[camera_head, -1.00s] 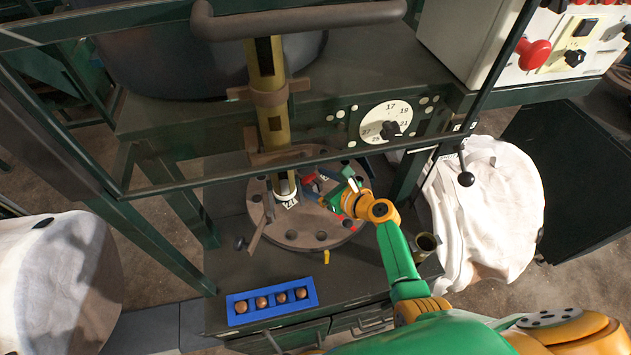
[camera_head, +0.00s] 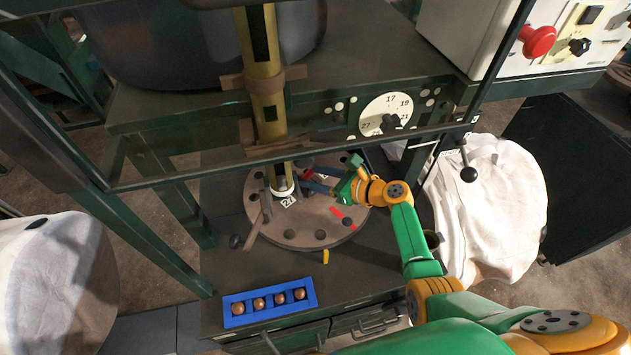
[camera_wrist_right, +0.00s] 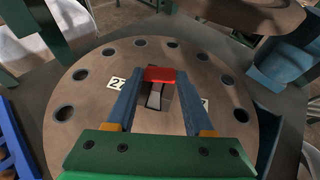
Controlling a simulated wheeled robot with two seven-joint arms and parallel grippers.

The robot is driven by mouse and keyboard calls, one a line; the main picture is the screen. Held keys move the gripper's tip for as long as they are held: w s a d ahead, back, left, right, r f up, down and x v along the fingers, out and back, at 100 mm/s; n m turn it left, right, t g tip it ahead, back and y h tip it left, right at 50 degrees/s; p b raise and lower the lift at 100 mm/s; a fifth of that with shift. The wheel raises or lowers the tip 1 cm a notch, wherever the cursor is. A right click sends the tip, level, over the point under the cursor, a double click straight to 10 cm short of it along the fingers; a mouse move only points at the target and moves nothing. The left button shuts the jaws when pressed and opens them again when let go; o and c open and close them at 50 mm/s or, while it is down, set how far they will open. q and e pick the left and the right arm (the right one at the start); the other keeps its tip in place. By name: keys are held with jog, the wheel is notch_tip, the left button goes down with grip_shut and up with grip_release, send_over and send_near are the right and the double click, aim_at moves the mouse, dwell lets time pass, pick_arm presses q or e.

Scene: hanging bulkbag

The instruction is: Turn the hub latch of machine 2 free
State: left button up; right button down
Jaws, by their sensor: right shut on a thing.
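The round brown hub plate (camera_head: 290,237) has holes around its rim and sits on the machine's dark lower table. A yellow post (camera_head: 263,75) stands down onto its middle. My right gripper (camera_wrist_right: 158,80) has its blue fingers over the plate, beside the post. They are shut on a red piece (camera_wrist_right: 160,74), which I take to be the hub latch's handle. A dark slot with a pale metal part (camera_wrist_right: 154,97) shows below it. In the head view my right gripper (camera_head: 312,183) reaches in from the right, and its fingertips are small there. My left gripper is not in view.
A blue tray (camera_head: 237,322) with several brown balls lies at the table's front. A dark frame bar crosses before the post. A dial (camera_head: 398,105) is behind the gripper. A white sack (camera_head: 500,215) stands right, near my arm. A red strip (camera_head: 343,217) lies on the plate.

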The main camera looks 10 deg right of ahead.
jog(key=b, duration=0.1)
jog(key=n+g+y+b, duration=0.1)
jog(key=n+g+b, duration=0.1)
jog(key=shift+w+d+f+y, duration=0.2)
jog(key=shift+w+f+y, duration=0.05)
jog(key=shift+y, duration=0.15)
jog(key=shift+r+n+g+y+b, duration=0.25)
jog(key=shift+n+g+b, duration=0.45)
jog(key=shift+b, duration=0.4)
jog(key=shift+c, duration=1.4)
grip_release()
jog(key=shift+w, duration=0.1)
jog(key=v, duration=0.7)
jog(key=shift+d+p, duration=0.25)
jog(key=shift+p, duration=0.1)
